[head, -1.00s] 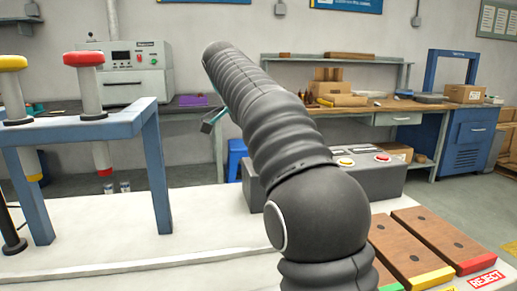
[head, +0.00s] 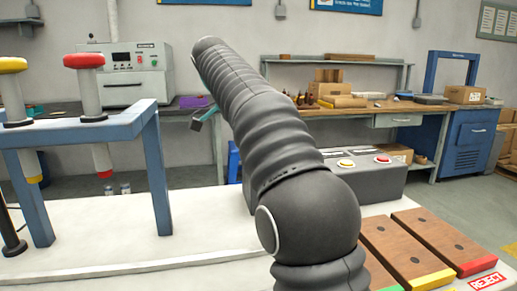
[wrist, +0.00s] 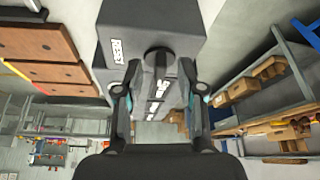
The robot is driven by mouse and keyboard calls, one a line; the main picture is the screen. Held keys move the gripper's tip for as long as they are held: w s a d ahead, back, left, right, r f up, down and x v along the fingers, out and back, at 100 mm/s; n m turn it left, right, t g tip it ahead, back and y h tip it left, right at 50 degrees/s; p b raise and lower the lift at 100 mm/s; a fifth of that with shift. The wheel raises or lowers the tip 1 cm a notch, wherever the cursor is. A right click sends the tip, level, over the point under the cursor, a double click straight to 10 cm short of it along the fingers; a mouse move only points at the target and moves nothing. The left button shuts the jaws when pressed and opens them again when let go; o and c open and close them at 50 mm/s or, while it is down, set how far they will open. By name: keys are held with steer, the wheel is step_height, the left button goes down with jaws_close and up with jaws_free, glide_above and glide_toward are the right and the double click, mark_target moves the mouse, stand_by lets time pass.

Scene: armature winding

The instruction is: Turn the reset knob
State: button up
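In the wrist view the dark box (wrist: 150,22) carries a white label reading RESET (wrist: 118,52). A dark round knob (wrist: 158,60) sticks out beside that label. My gripper (wrist: 160,72) is open, with one finger on each side of the knob in the picture; I cannot tell whether they touch it. In the head view the knob is hidden and only a gripper part shows.
A blue frame (head: 90,128) holding red- and yellow-topped posts stands at left. A shelf (wrist: 265,85) shows at right in the wrist view. The table's middle left is bare.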

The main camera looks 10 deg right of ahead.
steer(key=s+a, duration=0.2)
steer(key=a, duration=0.8)
steer(key=shift+s, duration=0.1)
